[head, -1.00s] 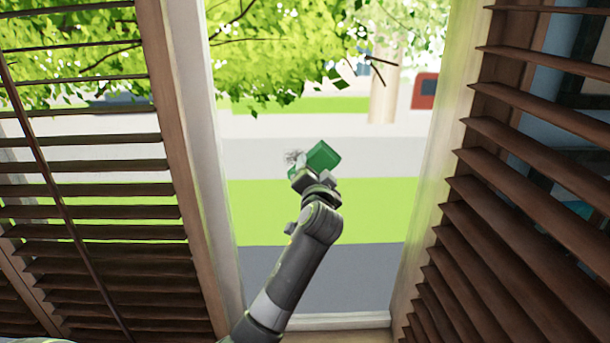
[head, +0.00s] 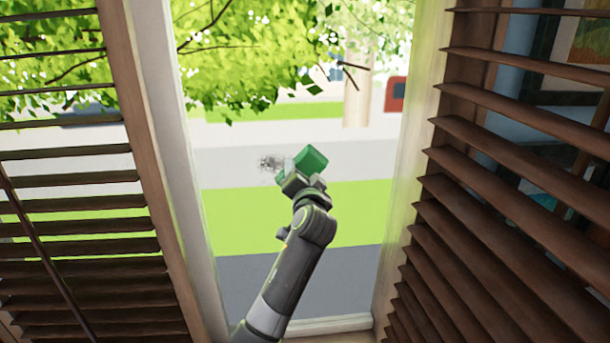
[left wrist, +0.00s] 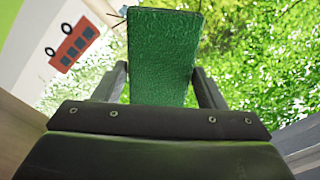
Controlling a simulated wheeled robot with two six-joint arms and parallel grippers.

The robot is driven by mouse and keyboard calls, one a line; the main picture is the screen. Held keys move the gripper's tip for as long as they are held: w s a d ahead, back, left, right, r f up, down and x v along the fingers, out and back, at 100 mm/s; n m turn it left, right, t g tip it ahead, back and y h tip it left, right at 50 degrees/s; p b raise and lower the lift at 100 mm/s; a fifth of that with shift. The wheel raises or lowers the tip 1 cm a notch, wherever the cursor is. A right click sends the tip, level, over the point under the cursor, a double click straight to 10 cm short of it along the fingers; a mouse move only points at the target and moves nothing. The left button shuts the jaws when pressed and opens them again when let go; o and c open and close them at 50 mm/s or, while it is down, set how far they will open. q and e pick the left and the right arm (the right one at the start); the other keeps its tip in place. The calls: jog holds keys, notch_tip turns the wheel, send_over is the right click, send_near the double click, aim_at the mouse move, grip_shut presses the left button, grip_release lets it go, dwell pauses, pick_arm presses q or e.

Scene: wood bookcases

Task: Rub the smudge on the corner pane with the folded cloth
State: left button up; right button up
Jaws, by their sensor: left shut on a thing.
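The smudge (head: 270,163) is a grey speckled patch on the corner pane (head: 250,215), between the two slatted shutters in the head view. The green folded cloth (head: 311,160) is held by my left gripper (head: 302,181), just right of the smudge. In the left wrist view the cloth (left wrist: 164,55) stands between the two dark fingers of the left gripper (left wrist: 165,85), which is shut on it. I cannot tell whether the cloth touches the glass. My right gripper is in neither view.
Dark slatted shutters stand on the left (head: 75,215) and right (head: 500,190) of the pane. A pale frame (head: 180,150) edges it. Trees, a road and a red vehicle (head: 396,94) show beyond the glass.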

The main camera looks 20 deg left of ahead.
aim_at(259, 172)
pick_arm(q)
jog(key=shift+s+a+r+p, duration=0.1)
jog(key=shift+s+a+p, duration=0.4)
jog(key=shift+a, duration=0.3)
jog(key=shift+s+a+p, duration=0.4)
jog(key=shift+s+a, duration=0.05)
jog(key=shift+a, duration=0.4)
jog(key=shift+s+a+r+p, duration=0.1)
jog(key=shift+s+a+p, duration=0.4)
jog(key=shift+a, duration=0.3)
jog(key=shift+s+a+f, duration=0.15)
jog(key=shift+s+a, duration=0.25)
jog(key=shift+a, duration=0.2)
jog(key=shift+s+a+p, duration=0.35)
jog(key=shift+a+p, duration=0.2)
jog(key=shift+p, duration=0.05)
jog(key=shift+s+a+f+p, duration=0.15)
jog(key=shift+s+a, duration=0.15)
jog(key=shift+a, duration=0.2)
jog(key=shift+s+a+r+p, duration=0.15)
jog(key=shift+s+a, duration=0.15)
jog(key=shift+a, duration=0.15)
jog(key=shift+f, duration=0.1)
jog(key=shift+d, duration=0.15)
jog(key=shift+s+d, duration=0.2)
jog(key=shift+s, duration=0.05)
jog(key=shift+p+v, duration=0.8)
jog(key=shift+v, duration=1.85)
